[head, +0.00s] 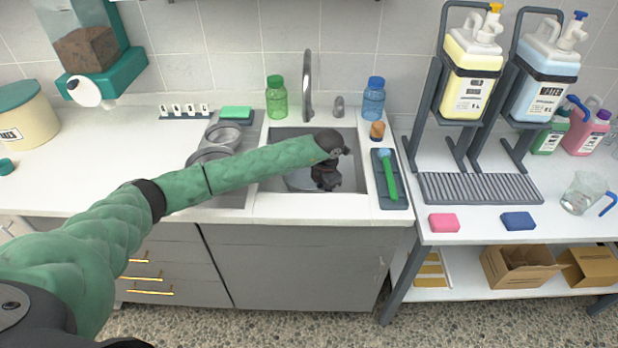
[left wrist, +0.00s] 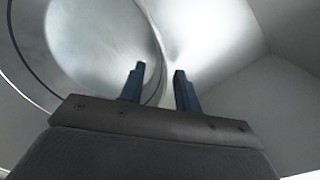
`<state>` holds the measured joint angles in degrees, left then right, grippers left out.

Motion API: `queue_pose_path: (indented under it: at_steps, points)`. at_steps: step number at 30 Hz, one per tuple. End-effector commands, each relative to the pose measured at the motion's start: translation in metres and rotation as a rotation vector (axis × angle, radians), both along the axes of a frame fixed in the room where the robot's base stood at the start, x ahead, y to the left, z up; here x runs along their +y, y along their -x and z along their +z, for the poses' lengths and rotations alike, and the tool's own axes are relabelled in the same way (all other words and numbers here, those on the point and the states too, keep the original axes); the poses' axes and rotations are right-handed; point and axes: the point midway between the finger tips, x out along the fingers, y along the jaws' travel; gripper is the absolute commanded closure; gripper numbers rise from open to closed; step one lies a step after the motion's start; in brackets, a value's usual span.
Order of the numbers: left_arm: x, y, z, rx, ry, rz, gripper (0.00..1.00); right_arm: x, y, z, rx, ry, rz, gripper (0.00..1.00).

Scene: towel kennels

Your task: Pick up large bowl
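A large metal bowl (head: 299,181) lies in the sink, partly hidden behind my left arm and gripper. In the left wrist view the shiny round bowl (left wrist: 95,45) fills the upper left. My left gripper (head: 326,186) points down into the sink at the bowl's right side. In the left wrist view its two dark fingers (left wrist: 160,85) stand apart, with the bowl's curved rim passing between them. I cannot tell whether either finger touches the rim. My right gripper is not in view.
The sink walls (head: 357,150) and tap (head: 307,85) surround the left gripper's space. Metal bowls (head: 226,134) sit on the drainer to the left. A tray with a green-handled brush (head: 388,175) lies right of the sink. The left counter (head: 110,165) is mostly clear.

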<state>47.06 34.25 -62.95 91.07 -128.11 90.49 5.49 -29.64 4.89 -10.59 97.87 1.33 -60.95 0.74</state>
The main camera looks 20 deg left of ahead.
Motion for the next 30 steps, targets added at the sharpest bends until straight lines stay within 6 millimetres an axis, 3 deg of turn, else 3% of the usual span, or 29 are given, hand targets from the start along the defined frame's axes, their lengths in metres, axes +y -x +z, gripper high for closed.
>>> queue_pose_path:
  at_steps: [8,14,28,30]
  points:
    - [0.000,0.000,-0.002,0.000,0.000,0.000,0.67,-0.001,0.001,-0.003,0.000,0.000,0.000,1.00]
    - [0.000,0.000,-0.002,0.000,0.000,0.000,1.00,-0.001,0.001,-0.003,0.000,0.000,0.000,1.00]
    - [0.000,0.000,0.003,-0.001,0.001,0.000,1.00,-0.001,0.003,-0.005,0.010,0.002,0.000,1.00]
    - [0.000,0.000,0.008,-0.001,0.000,0.000,1.00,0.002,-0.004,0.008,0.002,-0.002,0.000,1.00]
